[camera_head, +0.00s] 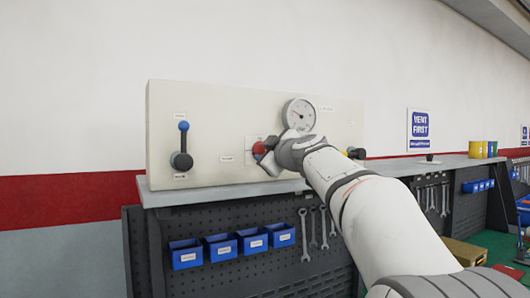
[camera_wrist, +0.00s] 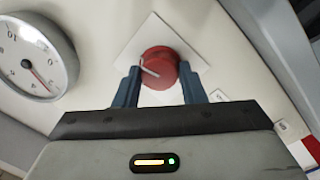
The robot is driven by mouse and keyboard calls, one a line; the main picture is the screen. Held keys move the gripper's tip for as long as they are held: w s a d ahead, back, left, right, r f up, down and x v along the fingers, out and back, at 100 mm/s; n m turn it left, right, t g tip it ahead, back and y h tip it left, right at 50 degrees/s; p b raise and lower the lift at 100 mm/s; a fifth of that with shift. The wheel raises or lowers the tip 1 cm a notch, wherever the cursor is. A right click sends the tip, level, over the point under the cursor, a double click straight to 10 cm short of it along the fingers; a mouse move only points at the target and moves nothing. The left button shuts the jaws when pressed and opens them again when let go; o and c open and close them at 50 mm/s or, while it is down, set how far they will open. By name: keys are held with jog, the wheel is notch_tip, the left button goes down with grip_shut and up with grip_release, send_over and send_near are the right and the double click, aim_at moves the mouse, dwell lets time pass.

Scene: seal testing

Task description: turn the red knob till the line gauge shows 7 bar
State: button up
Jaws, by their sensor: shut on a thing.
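The red knob (camera_wrist: 160,67) is on a white plate on the cream panel, with a pale pointer line across its face. My gripper (camera_wrist: 158,88) has its two blue fingers on either side of the knob and is shut on it. In the head view the knob (camera_head: 259,148) shows at the left end of my gripper (camera_head: 266,153), partly hidden by it. The line gauge (camera_head: 299,114) is a round white dial just above my gripper. In the wrist view the gauge (camera_wrist: 36,58) is cut off at the left and tilted; its exact reading is too small to tell.
A lever with a blue ball top (camera_head: 183,145) stands at the panel's left. A dark fitting (camera_head: 357,153) sticks out right of my arm. Blue bins (camera_head: 220,246) and several wrenches (camera_head: 304,235) hang below the bench top (camera_head: 220,191).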

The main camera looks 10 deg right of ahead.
jog(key=shift+a, duration=0.1)
jog(key=c, duration=0.3)
jog(key=shift+c, duration=0.2)
jog(key=shift+m, duration=0.3)
